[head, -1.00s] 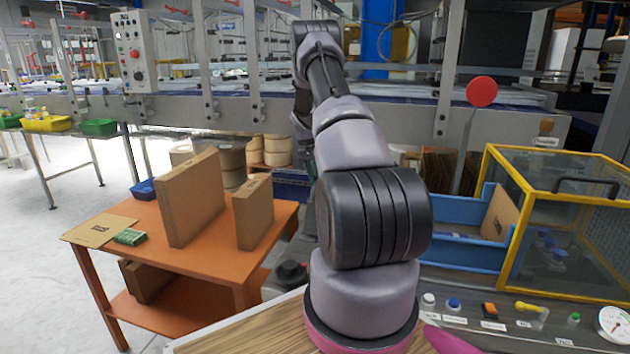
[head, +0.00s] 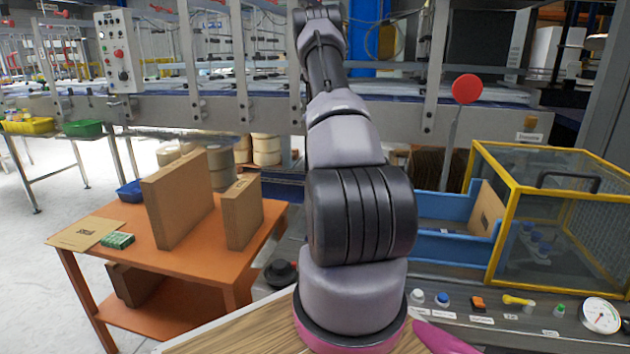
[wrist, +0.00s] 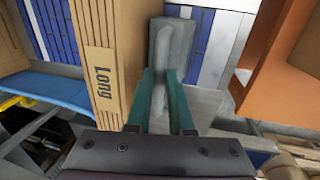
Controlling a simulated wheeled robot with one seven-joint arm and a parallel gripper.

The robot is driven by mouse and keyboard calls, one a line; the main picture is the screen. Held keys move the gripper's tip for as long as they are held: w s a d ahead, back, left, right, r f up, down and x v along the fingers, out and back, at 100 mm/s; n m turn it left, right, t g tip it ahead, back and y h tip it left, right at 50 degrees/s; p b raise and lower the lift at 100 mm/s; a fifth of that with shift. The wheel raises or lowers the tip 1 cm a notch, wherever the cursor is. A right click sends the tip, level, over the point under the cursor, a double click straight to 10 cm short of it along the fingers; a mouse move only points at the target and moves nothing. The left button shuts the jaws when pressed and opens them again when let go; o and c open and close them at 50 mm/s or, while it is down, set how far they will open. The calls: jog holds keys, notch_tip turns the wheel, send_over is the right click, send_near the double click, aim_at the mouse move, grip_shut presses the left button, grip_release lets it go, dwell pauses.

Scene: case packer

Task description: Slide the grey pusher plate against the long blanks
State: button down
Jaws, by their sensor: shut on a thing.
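In the wrist view the grey pusher plate (wrist: 180,40) stands upright on the blue and white slatted bed. My gripper (wrist: 160,76) has its teal fingers shut on the plate's grey grip, close to the cardboard. The long blanks (wrist: 97,45), brown cardboard marked "Long", stand just left of the plate. The plate looks very close to their face; I cannot tell whether they touch. In the head view my arm reaches away toward the machine, and the gripper, plate and long blanks are hidden there.
An orange surface (wrist: 283,75) is close on the right in the wrist view. In the head view an orange table (head: 130,230) with cardboard pieces stands at left, a yellow-framed guard box (head: 560,220) at right. A red disc on a post (head: 466,88) stands beyond my arm.

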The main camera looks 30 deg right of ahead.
jog(key=shift+s+d, duration=0.2)
jog(key=c, duration=0.8)
grip_release()
jog(key=shift+w+a, duration=0.1)
